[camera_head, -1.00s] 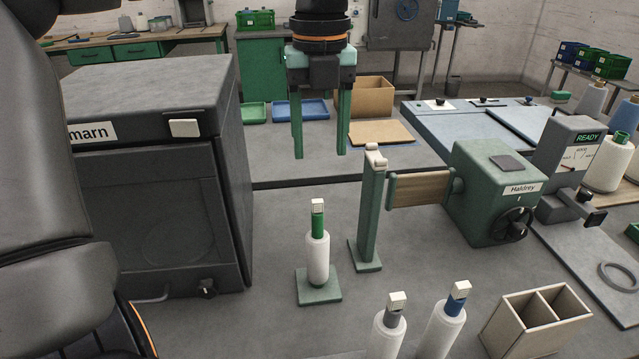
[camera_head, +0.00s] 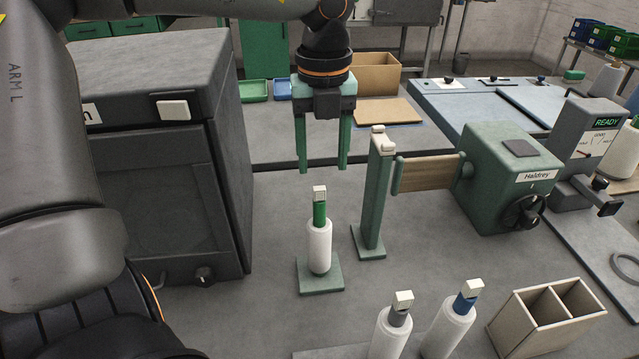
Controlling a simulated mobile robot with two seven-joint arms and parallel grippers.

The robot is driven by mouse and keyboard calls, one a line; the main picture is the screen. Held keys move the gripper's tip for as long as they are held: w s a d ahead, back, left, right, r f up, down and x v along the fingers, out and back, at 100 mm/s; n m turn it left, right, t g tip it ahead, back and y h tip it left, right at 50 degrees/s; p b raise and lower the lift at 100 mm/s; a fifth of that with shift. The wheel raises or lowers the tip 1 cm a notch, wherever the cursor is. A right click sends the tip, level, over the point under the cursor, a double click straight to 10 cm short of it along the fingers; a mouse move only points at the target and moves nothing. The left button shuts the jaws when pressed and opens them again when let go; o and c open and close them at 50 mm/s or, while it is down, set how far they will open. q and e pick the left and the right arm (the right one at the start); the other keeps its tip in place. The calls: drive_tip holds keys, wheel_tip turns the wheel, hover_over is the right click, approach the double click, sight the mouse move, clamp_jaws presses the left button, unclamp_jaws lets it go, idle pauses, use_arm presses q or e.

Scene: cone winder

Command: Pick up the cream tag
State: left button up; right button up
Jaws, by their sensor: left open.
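A small cream tag (camera_head: 320,192) sits on top of the green-necked white bobbin (camera_head: 319,246), which stands upright on a green square base (camera_head: 320,284). Similar pale blocks top the grey-necked bobbin (camera_head: 403,300) and the blue-necked bobbin (camera_head: 470,288). Another pale piece (camera_head: 378,138) caps the green post (camera_head: 371,200). I cannot tell for sure which of these is the cream tag of the task. My left gripper (camera_head: 324,169) points down, open and empty, its green fingertips just above the green-necked bobbin's tag in the picture, apart from it. My right gripper is out of view.
A dark cabinet (camera_head: 160,190) with a pale square stands left. The green post stands close right of the bobbin, joined by a wooden roller (camera_head: 428,172) to the green Haldrey machine (camera_head: 505,180). A two-compartment box (camera_head: 545,318) is at front right.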

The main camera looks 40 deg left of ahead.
sight(319, 194)
use_arm(q)
drive_tip(key=f, duration=0.2)
drive_tip(key=s+f, duration=0.1)
drive_tip(key=f, duration=0.1)
drive_tip(key=shift+w+f, duration=0.1)
drive_tip(key=shift+f, duration=0.25)
drive_tip(key=c, duration=0.9)
drive_tip(key=shift+c, duration=0.2)
drive_tip(key=shift+r, duration=0.15)
